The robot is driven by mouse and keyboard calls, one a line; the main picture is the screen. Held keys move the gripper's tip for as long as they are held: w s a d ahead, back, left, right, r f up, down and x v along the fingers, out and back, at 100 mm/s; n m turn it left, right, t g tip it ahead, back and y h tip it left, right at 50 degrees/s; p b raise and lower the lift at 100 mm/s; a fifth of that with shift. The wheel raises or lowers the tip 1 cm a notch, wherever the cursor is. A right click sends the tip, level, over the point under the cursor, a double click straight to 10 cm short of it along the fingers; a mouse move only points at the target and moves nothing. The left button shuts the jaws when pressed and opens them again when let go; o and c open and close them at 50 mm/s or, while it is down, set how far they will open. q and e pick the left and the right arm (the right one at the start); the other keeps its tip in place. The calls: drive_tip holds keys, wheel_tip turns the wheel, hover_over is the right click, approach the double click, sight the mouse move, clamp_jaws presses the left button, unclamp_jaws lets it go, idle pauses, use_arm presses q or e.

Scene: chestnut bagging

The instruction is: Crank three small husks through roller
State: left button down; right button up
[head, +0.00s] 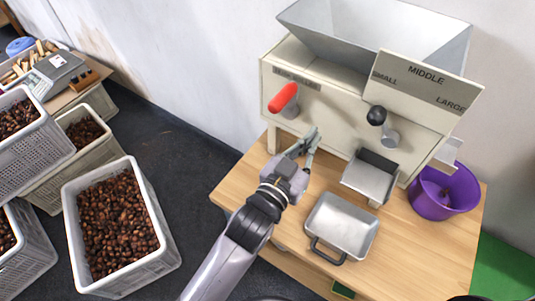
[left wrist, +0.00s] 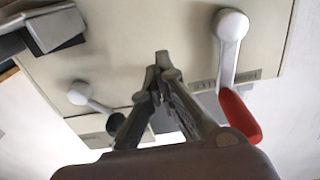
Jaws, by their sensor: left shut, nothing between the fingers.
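The roller machine (head: 340,110) stands on the wooden table, with a metal hopper (head: 390,30) on top. Its crank has a red handle (head: 284,97) at the front left; the red handle also shows in the left wrist view (left wrist: 240,115). A lever with a black knob (head: 377,115) sits below the SMALL, MIDDLE, LARGE plate (head: 425,82). My left gripper (head: 312,138) is shut and empty in front of the machine, below and right of the red handle and apart from it. Its fingertips show in the left wrist view (left wrist: 163,62). No husks can be made out in the hopper.
A metal chute (head: 370,180) juts out below the lever. A handled metal pan (head: 342,228) stands on the table (head: 408,262), with a purple bucket (head: 445,190) at right. Crates of chestnuts, one with a white rim (head: 67,215), fill the floor at left.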

use_arm(q)
wheel_tip(320, 180, down, 8)
drive_tip(key=a+b, duration=0.1)
drive_tip(key=b, duration=0.3)
drive_tip(key=w+a+f, duration=0.2)
drive_tip(key=w+a, duration=0.4)
drive_tip(key=a, duration=0.2)
drive_tip(key=shift+w+f, duration=0.2)
drive_tip(key=shift+f, duration=0.2)
use_arm(e)
drive_tip(key=shift+w+f, duration=0.1)
drive_tip(key=shift+f, duration=2.2)
use_arm(q)
drive_tip(key=w+a+p+v, duration=0.1)
drive_tip(key=p+v, duration=0.4)
drive_tip(key=v, duration=0.7)
use_arm(e)
wheel_tip(320, 180, up, 5)
drive_tip(key=shift+f, duration=0.15)
use_arm(q)
drive_tip(key=shift+a, duration=0.15)
